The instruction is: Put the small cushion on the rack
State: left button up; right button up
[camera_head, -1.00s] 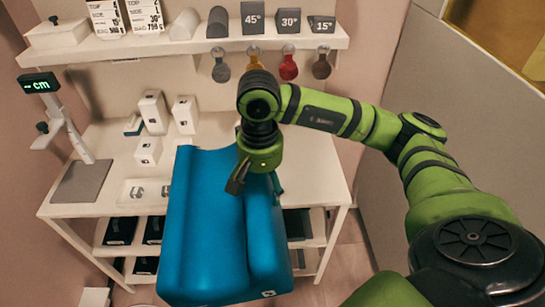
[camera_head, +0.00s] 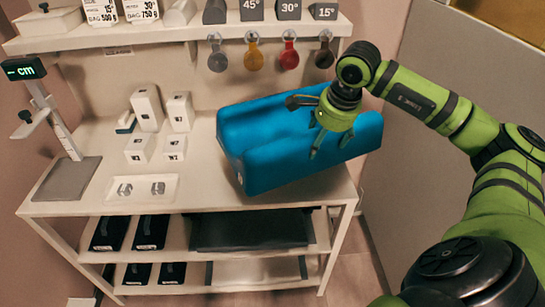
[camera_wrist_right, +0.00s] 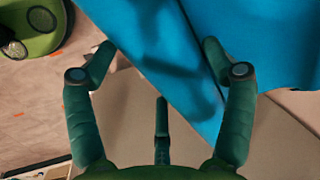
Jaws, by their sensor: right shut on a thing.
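The blue cushion (camera_head: 270,150) has two long rounded lobes with a groove between them. It is the only cushion I see; nothing shows its size class. In the head view it lies sideways over the right part of the white table, and I cannot tell whether it touches the top. My right gripper (camera_head: 322,130) is shut on the cushion from above. In the right wrist view its fingers (camera_wrist_right: 158,55) straddle a blue part of the cushion (camera_wrist_right: 155,60). A white table with lower shelves (camera_head: 265,201) stands below; which part is the rack is unclear. My left gripper is out of view.
White boxes (camera_head: 147,107) and a small tray (camera_head: 146,188) occupy the table's left half, beside a measuring stand (camera_head: 60,125). Above, a wall shelf (camera_head: 150,35) carries grey wedges, with coloured tags (camera_head: 289,58) hanging below. Black items (camera_head: 108,233) fill part of the lower shelves.

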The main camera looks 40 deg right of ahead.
aim_at(285, 135)
jog(key=w+a+f+p, duration=0.1)
jog(key=w+f, duration=0.1)
jog(key=w, duration=0.1)
jog(key=w+a+f+p, duration=0.1)
jog(key=w+f, duration=0.1)
jog(key=w, duration=0.2)
jog(key=w+a+f+p, duration=0.1)
jog(key=w+f, duration=0.1)
jog(key=w, duration=0.1)
jog(key=shift+w+a+f+p, duration=0.15)
jog(key=shift+w+f+p, duration=0.05)
jog(key=shift+w+p, duration=0.2)
notch_tip(285, 135, down, 4)
jog(key=shift+f+p, duration=0.1)
jog(key=shift+p, duration=0.5)
jog(key=o, duration=1.6)
jog(key=shift+s, duration=0.1)
jog(key=shift+c, duration=0.2)
jog(key=b+v, duration=0.1)
jog(key=v, duration=0.9)
jog(key=shift+s+r+b, duration=0.1)
jog(key=shift+r+b, duration=0.3)
jog(key=shift+s+r, duration=0.2)
jog(key=shift+r, duration=0.35)
jog(key=shift+a, duration=0.1)
